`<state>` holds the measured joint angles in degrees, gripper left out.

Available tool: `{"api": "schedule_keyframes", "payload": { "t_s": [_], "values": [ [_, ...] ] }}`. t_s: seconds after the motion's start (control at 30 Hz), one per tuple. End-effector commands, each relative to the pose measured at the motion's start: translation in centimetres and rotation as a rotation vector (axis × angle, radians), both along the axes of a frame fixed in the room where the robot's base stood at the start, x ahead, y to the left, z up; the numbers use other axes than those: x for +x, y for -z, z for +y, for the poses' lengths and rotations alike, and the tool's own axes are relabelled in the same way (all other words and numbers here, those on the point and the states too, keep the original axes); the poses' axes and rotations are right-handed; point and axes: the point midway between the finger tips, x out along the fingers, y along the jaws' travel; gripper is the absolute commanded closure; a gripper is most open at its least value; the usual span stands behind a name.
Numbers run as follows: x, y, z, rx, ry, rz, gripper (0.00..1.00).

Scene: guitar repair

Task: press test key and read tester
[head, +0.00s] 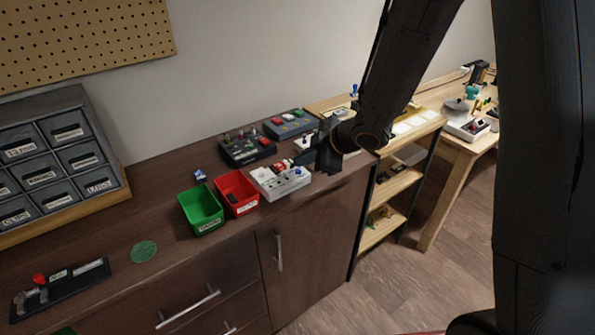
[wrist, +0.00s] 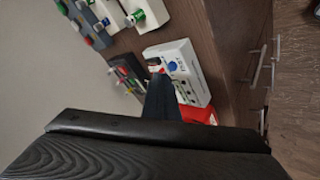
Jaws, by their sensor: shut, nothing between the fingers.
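A white tester box (head: 283,182) with a red part and small controls on top sits near the front edge of the brown cabinet top. It also shows in the wrist view (wrist: 187,62), with a blue knob and small coloured marks on its face. My gripper (head: 312,158) is shut and empty, just above the tester's right end. In the wrist view its dark fingers (wrist: 160,85) reach over the near edge of the tester, close to a small red part. I cannot tell whether the fingertips touch it. The fingers hide part of the tester's face, and I cannot make out a reading.
A red bin (head: 237,193) and a green bin (head: 202,210) stand left of the tester. A dark pedal-like box (head: 247,148) and a grey one (head: 290,125) stand behind it. A drawer unit (head: 62,160) is at far left. The cabinet top between is mostly clear.

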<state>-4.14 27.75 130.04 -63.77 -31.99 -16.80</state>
Motion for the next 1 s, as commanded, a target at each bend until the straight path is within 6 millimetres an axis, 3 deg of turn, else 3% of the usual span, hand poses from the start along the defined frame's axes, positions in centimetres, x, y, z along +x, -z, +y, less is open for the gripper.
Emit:
{"api": "schedule_keyframes", "payload": {
  "t_s": [1.0],
  "values": [
    [0.1,1.2,0.0,0.0,0.0,0.0,1.0]
  ]
}}
